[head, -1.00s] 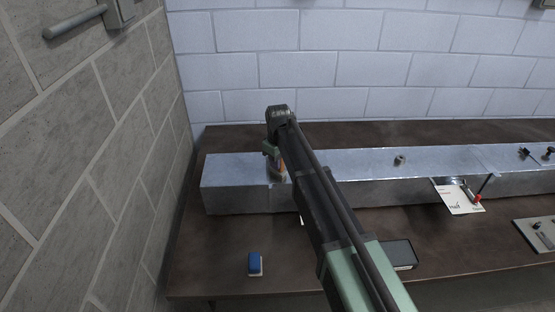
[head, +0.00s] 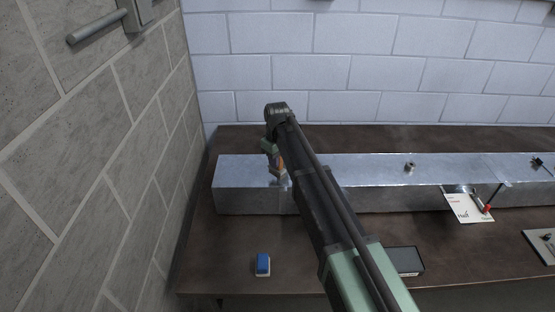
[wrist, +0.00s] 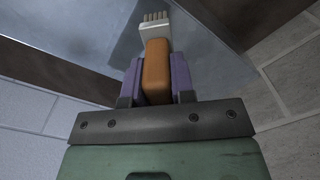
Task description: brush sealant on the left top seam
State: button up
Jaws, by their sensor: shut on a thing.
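The long silver duct (head: 240,172) lies along the table. My gripper (head: 274,156) is over the duct's left part and is shut on a brush (head: 281,164) with an orange handle. The wrist view shows the orange handle (wrist: 156,68) between the purple fingers (wrist: 156,84), with a pale ferrule and bristles (wrist: 154,20) pointing away over the grey duct metal (wrist: 205,62). I cannot tell whether the bristles touch it. My arm hides the duct around the brush, so the left top seam does not show clearly.
A blue-and-white block (head: 263,264) and a dark flat box (head: 407,261) lie on the brown table (head: 225,245) in front. A paper card (head: 461,206) and a red-tipped tool (head: 487,208) are at the duct's right. A small metal piece (head: 410,167) sits on top. A grey block wall (head: 120,150) stands close left.

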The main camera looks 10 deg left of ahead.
jog(key=shift+r+p, duration=1.2)
jog(key=shift+r, duration=0.5)
notch_tip(320, 180, up, 3)
jog(key=p, duration=0.3)
jog(key=shift+r, duration=0.1)
